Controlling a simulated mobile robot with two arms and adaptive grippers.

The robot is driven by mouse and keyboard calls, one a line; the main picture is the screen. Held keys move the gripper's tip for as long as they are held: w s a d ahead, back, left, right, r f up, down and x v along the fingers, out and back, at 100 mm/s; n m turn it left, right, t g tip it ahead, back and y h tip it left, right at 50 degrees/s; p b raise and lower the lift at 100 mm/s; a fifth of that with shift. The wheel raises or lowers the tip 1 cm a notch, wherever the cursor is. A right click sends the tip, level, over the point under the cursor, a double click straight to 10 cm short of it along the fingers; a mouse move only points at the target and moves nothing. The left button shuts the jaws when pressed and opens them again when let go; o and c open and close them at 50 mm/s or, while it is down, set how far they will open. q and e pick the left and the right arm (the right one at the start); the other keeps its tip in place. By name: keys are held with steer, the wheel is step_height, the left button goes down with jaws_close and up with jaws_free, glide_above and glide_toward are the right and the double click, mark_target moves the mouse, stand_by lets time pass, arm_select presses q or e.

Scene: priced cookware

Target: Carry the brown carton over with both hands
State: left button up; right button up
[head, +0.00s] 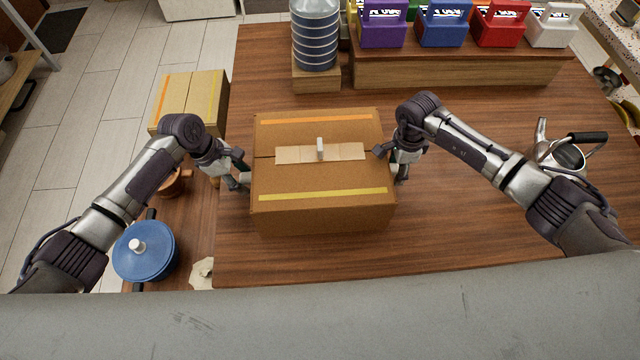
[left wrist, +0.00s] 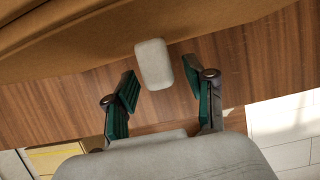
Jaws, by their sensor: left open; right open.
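The brown carton (head: 320,218) stands upright on the wooden table, closed, with an orange strip and a yellow strip on its top and a pale tape band with a small light handle-like piece in the middle. My left gripper (head: 243,180) is open at the carton's left side. In the left wrist view, the open fingers (left wrist: 165,95) are on either side of a pale grip block (left wrist: 154,64) that sticks out from the carton side (left wrist: 70,40). My right gripper (head: 396,172) is open close to the carton's right side; its fingertips are partly hidden.
A kettle (head: 557,152) is at right. A smaller carton (head: 190,98) and a blue pot (head: 145,250) are at left. The table between carton and kettle is clear.

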steer(key=shift+r, duration=0.2)
arm_select(q)
steer(key=v, duration=1)
steer(key=shift+a+r, duration=0.2)
steer(key=shift+r, duration=0.1)
arm_select(e)
step_height(320, 180, up, 12)
steer(key=shift+f, duration=0.15)
